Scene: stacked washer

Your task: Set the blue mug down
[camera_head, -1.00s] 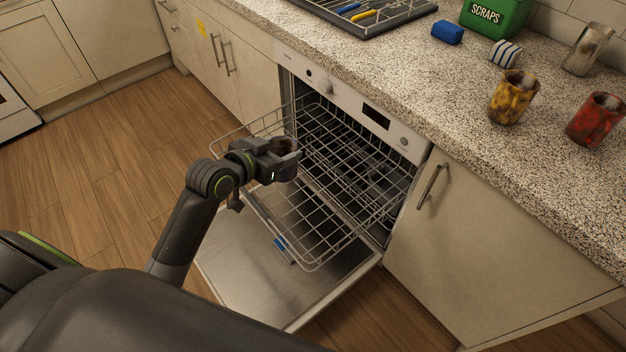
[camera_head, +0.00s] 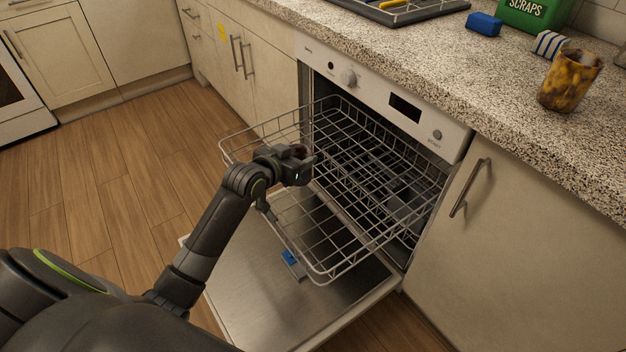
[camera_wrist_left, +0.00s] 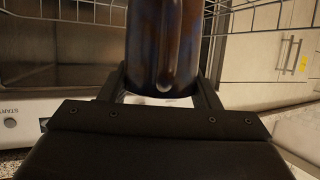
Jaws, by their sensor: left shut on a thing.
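My left gripper (camera_head: 301,165) is shut on the mug, over the left part of the pulled-out upper dishwasher rack (camera_head: 345,266). In the left wrist view the mug (camera_wrist_left: 163,40) is dark with blue and brown mottling and sits between the two fingers. In the head view the gripper hides most of the mug; a little of its brownish rim or inside shows. I cannot tell whether it touches the rack wires. My right gripper is not in view.
The dishwasher door (camera_head: 285,300) lies open below the rack. The rack's visible wires look empty. On the speckled counter (camera_head: 440,75) stand a yellow-brown mug (camera_head: 568,82), a blue sponge-like block (camera_head: 484,24), a striped item (camera_head: 549,44), a green scraps bin (camera_head: 530,12) and a drying rack (camera_head: 425,10).

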